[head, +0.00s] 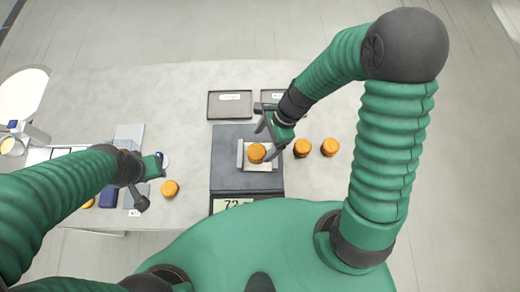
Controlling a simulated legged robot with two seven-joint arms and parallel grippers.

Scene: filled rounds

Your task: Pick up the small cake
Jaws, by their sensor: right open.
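A small orange-brown round cake (257,154) sits on a light metal plate (263,167) on the dark scale (228,150). My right gripper (265,141) is open just above and beside this cake, at its upper right. I cannot tell whether a finger touches it. Two similar cakes, one nearer (302,148) and one farther right (330,147), stand on the table right of the scale. Another cake (170,188) stands left of the scale, near my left gripper (152,183). The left gripper's jaw opening is unclear.
Grey panels, a dark blue item (108,197) and a white lamp-like device (22,100) are at the left. The table's back left is clear.

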